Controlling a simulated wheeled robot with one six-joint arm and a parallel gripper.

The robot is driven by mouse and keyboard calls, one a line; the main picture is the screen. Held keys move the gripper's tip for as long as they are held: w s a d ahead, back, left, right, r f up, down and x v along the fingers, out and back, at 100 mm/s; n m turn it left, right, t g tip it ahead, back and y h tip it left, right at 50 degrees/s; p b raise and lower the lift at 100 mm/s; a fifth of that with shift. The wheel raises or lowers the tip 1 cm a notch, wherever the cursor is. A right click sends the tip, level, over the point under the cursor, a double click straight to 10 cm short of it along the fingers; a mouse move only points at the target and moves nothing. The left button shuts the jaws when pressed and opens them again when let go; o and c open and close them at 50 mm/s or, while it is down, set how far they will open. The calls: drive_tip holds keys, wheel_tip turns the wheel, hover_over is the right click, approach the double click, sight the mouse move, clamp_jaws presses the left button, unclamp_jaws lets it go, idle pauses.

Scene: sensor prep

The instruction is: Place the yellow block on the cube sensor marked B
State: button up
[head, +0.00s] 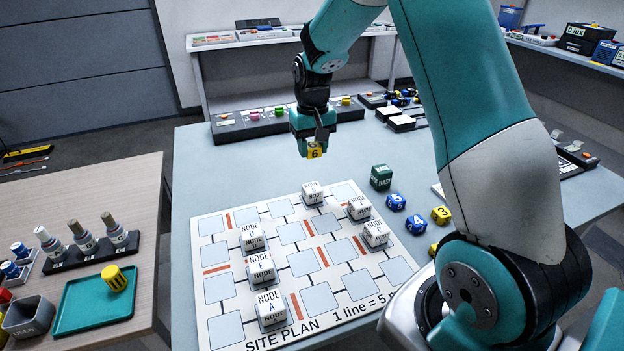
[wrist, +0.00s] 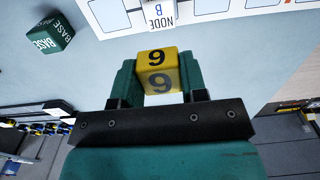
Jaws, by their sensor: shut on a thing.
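In the wrist view the yellow block (wrist: 158,72) sits between the green fingers of my gripper (wrist: 158,80). The white cube sensor marked B (wrist: 161,17) shows at the top of the wrist view, just ahead of the block and apart from it. In the head view this appears to be the white cube (head: 312,193) just below the held block; its letter is too small to read. Its top is bare.
Other white node cubes stand on the board, including A (head: 271,306), E (head: 261,267) and D (head: 253,238). A green BASE cube (head: 381,177), blue cubes (head: 396,201) and yellow cubes (head: 441,215) stand right of the board. A rack with coloured knobs (head: 270,121) lies behind.

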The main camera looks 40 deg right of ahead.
sight(313, 187)
wheel_tip(313, 187, down, 10)
drive_tip(key=shift+r, duration=0.1)
idle(0.4)
drive_tip(key=o, duration=0.9)
